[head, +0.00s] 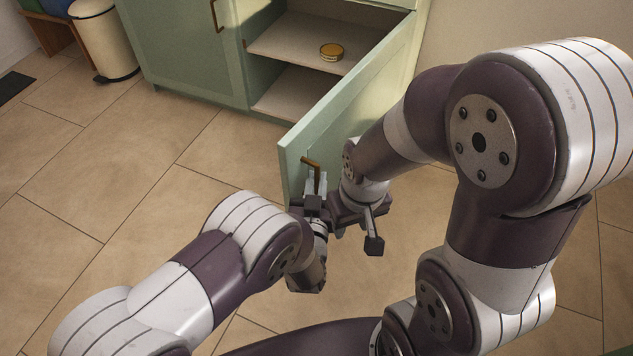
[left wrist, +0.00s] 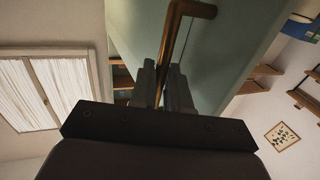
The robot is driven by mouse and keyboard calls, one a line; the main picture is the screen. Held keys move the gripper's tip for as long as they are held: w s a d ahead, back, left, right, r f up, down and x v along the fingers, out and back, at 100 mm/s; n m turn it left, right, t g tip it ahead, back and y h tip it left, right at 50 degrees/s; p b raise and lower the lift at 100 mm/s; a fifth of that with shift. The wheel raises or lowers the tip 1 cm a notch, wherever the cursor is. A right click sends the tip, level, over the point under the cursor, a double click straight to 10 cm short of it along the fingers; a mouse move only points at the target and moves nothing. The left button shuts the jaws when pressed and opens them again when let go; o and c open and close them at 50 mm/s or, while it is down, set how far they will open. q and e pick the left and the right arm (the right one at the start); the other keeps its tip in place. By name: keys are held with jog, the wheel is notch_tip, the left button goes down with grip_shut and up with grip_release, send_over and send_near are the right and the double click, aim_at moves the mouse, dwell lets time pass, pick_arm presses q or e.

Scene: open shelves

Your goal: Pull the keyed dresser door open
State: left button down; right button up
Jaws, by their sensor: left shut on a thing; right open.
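The green dresser door (head: 360,95) stands swung wide out from the dresser (head: 195,55), with its free edge toward me. Its bronze bar handle (head: 309,162) also shows in the left wrist view (left wrist: 184,12). My left gripper (head: 316,184) is shut on this handle; in the left wrist view its fingers (left wrist: 162,85) close around the bar. My right gripper (head: 357,238) is open and empty, low beside the door's free end and right of the left gripper. I cannot make out a key. My right arm hides part of the door.
Inside the open dresser, a small yellow round tin (head: 331,52) sits on a shelf (head: 290,45). A second, closed door with a handle (head: 214,15) is at left. A cream bin (head: 103,40) stands further left. The tiled floor (head: 120,190) at left is clear.

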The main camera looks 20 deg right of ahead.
pick_arm(q)
jog(key=shift+d+r, duration=0.35)
pick_arm(e)
jog(key=shift+s+d, duration=0.1)
pick_arm(q)
jog(key=c, duration=1.5)
grip_release()
jog(key=shift+o, duration=0.9)
jog(key=shift+w+d+f, duration=0.1)
jog(key=shift+f, duration=0.15)
pick_arm(e)
jog(key=shift+d+f, duration=0.1)
jog(key=shift+d, duration=0.05)
pick_arm(q)
jog(key=shift+f, duration=0.1)
